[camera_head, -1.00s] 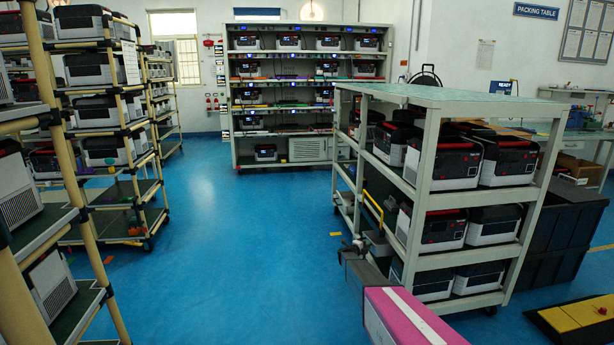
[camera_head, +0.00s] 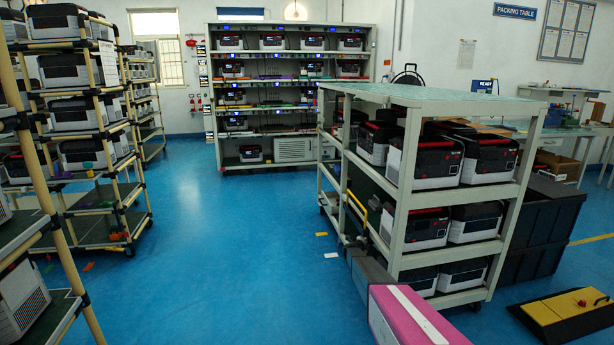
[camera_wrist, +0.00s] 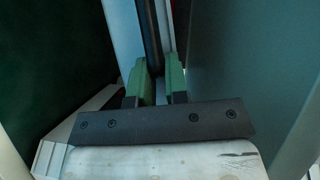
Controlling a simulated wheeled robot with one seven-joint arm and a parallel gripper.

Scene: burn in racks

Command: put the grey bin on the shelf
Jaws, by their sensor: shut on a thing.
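In the wrist view my gripper (camera_wrist: 158,85) has its two green fingertips close together on a narrow upright strip, taken to be the edge of the grey bin. A large smooth grey surface (camera_wrist: 240,60) fills the right side close to the camera, and a dark green area lies at left. The bin as a whole cannot be made out in either view. Shelves show on the grey trolley rack (camera_head: 408,165) at right and on the tall rack (camera_head: 212,90) at the back; which shelf is meant cannot be told.
Red-black-and-white units fill much of the trolley rack. Black crates (camera_head: 540,225) stand right of it, and a yellow-and-black floor plate (camera_head: 560,312) lies front right. Beige-framed racks (camera_head: 90,75) line the left.

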